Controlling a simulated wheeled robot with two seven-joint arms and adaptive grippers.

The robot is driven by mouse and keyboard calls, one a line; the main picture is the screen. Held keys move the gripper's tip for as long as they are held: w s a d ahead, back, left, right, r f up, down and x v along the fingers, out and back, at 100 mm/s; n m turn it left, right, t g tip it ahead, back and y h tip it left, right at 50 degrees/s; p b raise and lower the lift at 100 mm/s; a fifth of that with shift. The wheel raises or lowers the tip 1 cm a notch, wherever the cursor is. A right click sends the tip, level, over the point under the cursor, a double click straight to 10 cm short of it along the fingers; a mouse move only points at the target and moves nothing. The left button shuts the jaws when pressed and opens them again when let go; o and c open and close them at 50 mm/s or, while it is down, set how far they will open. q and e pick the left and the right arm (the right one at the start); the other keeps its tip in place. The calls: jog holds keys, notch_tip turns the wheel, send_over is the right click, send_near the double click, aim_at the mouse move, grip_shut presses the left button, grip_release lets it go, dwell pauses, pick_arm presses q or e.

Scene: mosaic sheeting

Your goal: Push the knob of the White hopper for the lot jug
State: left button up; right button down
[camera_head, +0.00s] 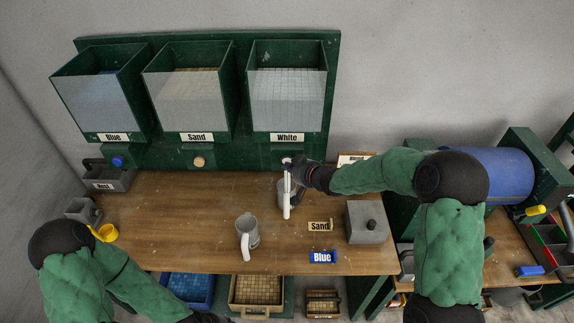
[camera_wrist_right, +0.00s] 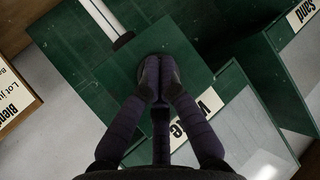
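The White hopper (camera_head: 287,95) is the rightmost of three on the green back panel, filled with pale tiles behind a clear front. Its label also shows in the right wrist view (camera_wrist_right: 210,103). My right gripper (camera_head: 290,166) is at the panel below that label, over the knob's place. In the right wrist view its fingers (camera_wrist_right: 158,76) are together, tips at a dark round collar (camera_wrist_right: 152,58); they largely hide the knob. A grey jug (camera_head: 281,190) with a white handle stands below, partly hidden. Another grey jug (camera_head: 250,228) stands nearer. My left gripper's fingers are out of view.
The Blue (camera_head: 98,98) and Sand (camera_head: 190,98) hoppers hang left, with a blue knob (camera_head: 118,161) and a tan knob (camera_head: 199,162). The table's left middle is clear.

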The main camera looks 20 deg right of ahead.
jog(key=shift+s+a+b, duration=0.2)
jog(key=shift+s+b, duration=0.1)
jog(key=shift+s, duration=0.35)
jog(key=shift+s+a+b, duration=0.15)
jog(key=shift+s+b, duration=0.15)
jog(key=shift+s, duration=0.35)
jog(key=shift+s+a+b, duration=0.25)
jog(key=shift+s+b, duration=0.1)
jog(key=shift+s, duration=0.45)
jog(key=shift+s+a+b, duration=0.2)
jog(key=shift+s+b, duration=0.15)
jog(key=shift+s, duration=0.45)
jog(key=shift+s+a+b, duration=0.25)
jog(key=shift+s+b, duration=0.1)
jog(key=shift+s, duration=0.45)
jog(key=s+m+t+y+b, duration=0.1)
jog(key=m+b, duration=0.1)
jog(key=s+m+t+y+b, duration=0.1)
jog(key=m+b, duration=0.1)
jog(key=m, duration=0.1)
jog(key=s+a+m+t+y+b, duration=0.1)
jog(key=m+b, duration=0.1)
jog(key=shift+s+f+m+b, duration=0.1)
jog(key=shift+s+m+b, duration=0.2)
jog(key=shift+m, duration=0.1)
